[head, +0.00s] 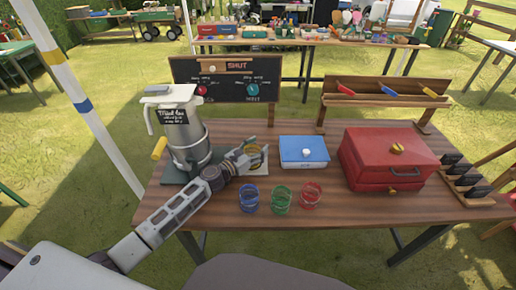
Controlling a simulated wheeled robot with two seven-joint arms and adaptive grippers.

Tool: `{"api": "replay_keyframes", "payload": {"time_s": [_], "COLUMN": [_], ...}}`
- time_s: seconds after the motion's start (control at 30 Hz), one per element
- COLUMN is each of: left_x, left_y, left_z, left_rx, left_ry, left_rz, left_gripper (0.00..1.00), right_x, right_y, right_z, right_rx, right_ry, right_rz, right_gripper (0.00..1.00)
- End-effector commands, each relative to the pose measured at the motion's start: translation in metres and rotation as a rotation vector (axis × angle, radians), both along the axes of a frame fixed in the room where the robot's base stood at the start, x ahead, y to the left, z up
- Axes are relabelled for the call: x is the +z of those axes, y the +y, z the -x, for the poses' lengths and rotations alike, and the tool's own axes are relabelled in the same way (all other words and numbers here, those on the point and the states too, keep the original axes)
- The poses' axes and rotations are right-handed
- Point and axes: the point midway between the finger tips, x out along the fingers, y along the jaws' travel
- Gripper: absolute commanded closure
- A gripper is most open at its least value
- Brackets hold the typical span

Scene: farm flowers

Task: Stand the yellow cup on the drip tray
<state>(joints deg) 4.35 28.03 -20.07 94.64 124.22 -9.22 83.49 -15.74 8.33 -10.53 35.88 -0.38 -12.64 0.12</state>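I cannot tell whether the cup's base touches the tray. My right gripper is not in view.
Blue (249,199), green (281,200) and red (311,196) cups stand in a row near the table's front edge. A blue box (304,152) and a red chest (387,160) are to the right. A chalkboard (228,80) stands behind.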

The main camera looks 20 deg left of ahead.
Motion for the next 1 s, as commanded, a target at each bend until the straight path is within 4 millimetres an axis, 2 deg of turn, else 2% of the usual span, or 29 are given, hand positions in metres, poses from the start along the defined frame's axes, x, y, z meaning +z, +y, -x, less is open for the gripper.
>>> {"api": "replay_keyframes", "payload": {"time_s": [0.07,0.23,0.67,1.0], "left_x": [0.0,0.0,0.004,0.002], "left_y": [0.0,0.0,0.0,0.011], "left_z": [0.0,0.0,0.0,0.019], "left_rx": [0.0,0.0,-0.001,0.001], "left_ry": [0.0,0.0,0.0,0.002], "left_rz": [0.0,0.0,-0.001,-0.001], "left_gripper": [0.26,0.26,0.26,0.26], "right_x": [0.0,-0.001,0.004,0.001], "right_y": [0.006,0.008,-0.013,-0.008], "right_z": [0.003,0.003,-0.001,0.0], "right_rx": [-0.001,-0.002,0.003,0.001], "right_ry": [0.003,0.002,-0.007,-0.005], "right_rz": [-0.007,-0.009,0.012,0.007], "right_gripper": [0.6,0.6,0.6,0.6]}}
